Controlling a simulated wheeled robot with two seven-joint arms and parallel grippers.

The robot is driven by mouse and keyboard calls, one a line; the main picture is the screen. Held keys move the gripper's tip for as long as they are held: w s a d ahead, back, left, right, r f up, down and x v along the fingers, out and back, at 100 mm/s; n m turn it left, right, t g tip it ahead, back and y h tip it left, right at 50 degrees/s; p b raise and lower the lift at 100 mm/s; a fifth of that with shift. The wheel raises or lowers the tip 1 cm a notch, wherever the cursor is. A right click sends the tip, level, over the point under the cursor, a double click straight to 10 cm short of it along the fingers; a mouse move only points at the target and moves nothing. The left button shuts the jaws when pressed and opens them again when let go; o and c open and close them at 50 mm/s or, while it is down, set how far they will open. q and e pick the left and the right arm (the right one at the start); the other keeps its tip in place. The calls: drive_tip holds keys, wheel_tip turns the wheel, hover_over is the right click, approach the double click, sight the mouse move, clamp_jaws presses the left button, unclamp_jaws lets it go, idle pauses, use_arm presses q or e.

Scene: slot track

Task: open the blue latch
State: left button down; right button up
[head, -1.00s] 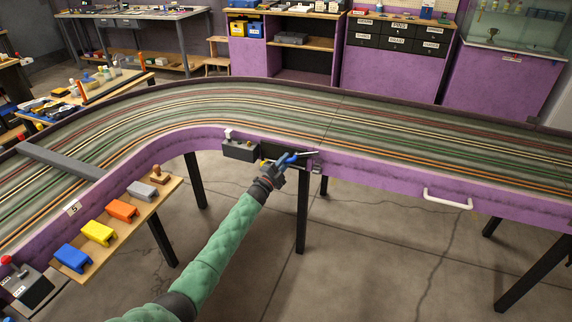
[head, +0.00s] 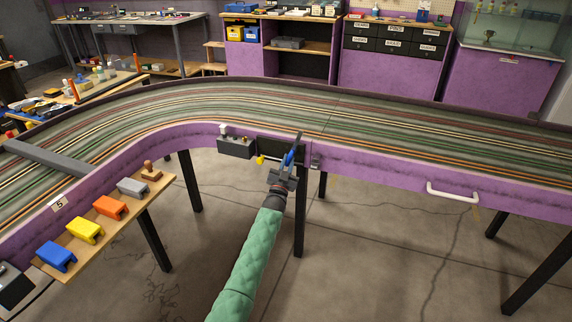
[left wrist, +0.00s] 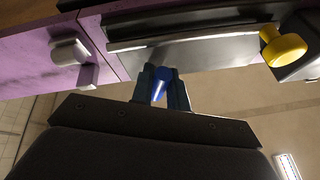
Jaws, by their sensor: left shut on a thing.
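The blue latch (head: 289,159) is at the front of a dark panel (head: 268,148) set into the track's purple side wall. My left gripper (head: 292,154) is at this panel, shut on the blue latch. In the left wrist view the latch shows as a blue cylinder (left wrist: 160,86) between the two fingers, just below the panel's edge. A dark bar stands up at the gripper in the head view. How the latch joins the panel is hidden by the fingers. My right gripper is not in view.
A yellow knob (head: 261,159) is left of the gripper, and a grey catch (head: 315,162) is right of it. A dark box (head: 235,147) is on the wall. A shelf (head: 112,232) holds coloured blocks at the left. A white handle (head: 452,193) is at the right.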

use_arm(q)
drive_tip(key=shift+d+f+n+y, duration=0.15)
drive_tip(key=shift+n+y, duration=0.25)
drive_tip(key=shift+n, duration=0.25)
drive_tip(key=shift+d+n+y, duration=0.15)
drive_tip(key=shift+n+y, duration=0.25)
drive_tip(key=shift+n, duration=0.25)
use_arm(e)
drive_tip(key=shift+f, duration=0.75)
use_arm(q)
drive_tip(key=c, duration=1.4)
unclamp_jaws()
drive_tip(key=shift+o, duration=0.2)
drive_tip(key=d+b+v, duration=0.1)
drive_tip(key=v, duration=0.6)
drive_tip(key=shift+s+a+f, duration=0.15)
drive_tip(key=shift+s+a, duration=0.25)
drive_tip(key=shift+a, duration=0.1)
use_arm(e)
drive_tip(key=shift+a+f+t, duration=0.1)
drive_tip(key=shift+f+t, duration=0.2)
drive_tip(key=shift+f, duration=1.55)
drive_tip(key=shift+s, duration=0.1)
